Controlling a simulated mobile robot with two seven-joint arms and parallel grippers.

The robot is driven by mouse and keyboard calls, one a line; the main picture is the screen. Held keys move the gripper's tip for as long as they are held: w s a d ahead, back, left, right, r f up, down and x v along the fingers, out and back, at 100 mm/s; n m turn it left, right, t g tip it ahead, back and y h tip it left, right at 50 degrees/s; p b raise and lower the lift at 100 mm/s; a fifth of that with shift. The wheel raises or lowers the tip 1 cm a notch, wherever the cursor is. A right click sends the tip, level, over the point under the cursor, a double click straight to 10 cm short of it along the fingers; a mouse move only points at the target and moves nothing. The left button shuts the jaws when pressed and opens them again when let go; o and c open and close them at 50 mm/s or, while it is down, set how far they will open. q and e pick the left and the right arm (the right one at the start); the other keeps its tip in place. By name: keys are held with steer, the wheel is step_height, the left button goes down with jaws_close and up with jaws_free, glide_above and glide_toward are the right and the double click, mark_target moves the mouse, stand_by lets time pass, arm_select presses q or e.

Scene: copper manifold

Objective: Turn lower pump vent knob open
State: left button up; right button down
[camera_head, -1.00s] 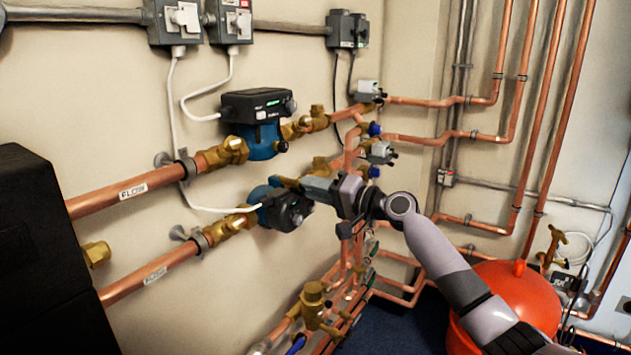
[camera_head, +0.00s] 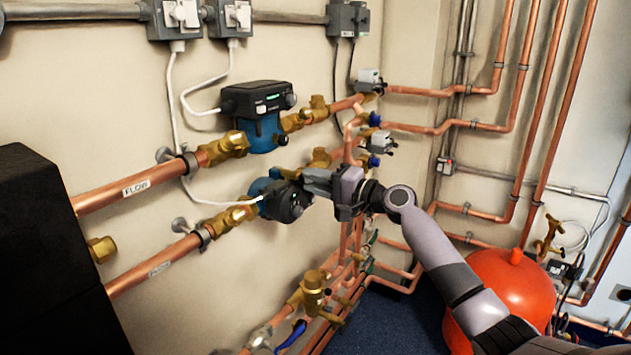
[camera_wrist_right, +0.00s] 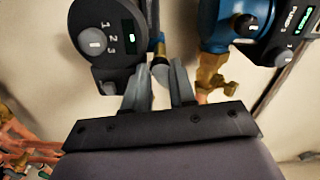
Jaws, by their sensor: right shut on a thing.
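The lower pump (camera_head: 283,202) has a blue body and a round black control face, on the lower copper pipe. My right gripper (camera_head: 308,183) reaches it from the right, with its fingertips at the pump's right side. In the right wrist view, the pump's black face (camera_wrist_right: 103,42), marked 1 2 3, is just left of the fingers. My right gripper (camera_wrist_right: 160,80) is shut on the lower pump vent knob; the fingers mostly hide the knob, so its turn angle cannot be told. My left gripper is not in view.
The upper pump (camera_head: 262,118) sits on the pipe above; it also shows in the wrist view (camera_wrist_right: 232,25). A white cable (camera_head: 212,208) runs to the lower pump. Brass valves (camera_head: 313,292) are below. A red tank (camera_head: 512,287) stands beneath my right arm.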

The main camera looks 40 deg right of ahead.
steer(key=c, duration=0.9)
jaws_free()
steer(key=b+v, duration=0.1)
steer(key=v, duration=0.6)
steer(key=shift+s, duration=0.15)
steer(key=shift+f, duration=0.1)
steer(key=s+a+f+n+g+h+p, duration=0.1)
steer(key=s+a+f+n+g+h, duration=0.25)
steer(key=f, duration=0.85)
steer(key=s+a+f+n+g, duration=0.15)
steer(key=s+a+f, duration=0.35)
steer(key=f, duration=0.6)
steer(key=s+a+f+n, duration=0.3)
steer(key=s+a, duration=0.1)
steer(key=s, duration=0.2)
steer(key=s+a+f+n+h+p, duration=0.1)
steer(key=s+a+f+n, duration=0.2)
steer(key=s+a, duration=0.2)
steer(key=s+a+f+n+g, duration=0.1)
steer(key=s+a+f+n, duration=0.1)
steer(key=s+a+f, duration=0.2)
steer(key=shift+s+a+n, duration=0.2)
steer(key=shift+s, duration=0.5)
steer(key=shift+s+a+n, duration=0.15)
steer(key=shift+s+n, duration=0.05)
steer(key=shift+s, duration=0.55)
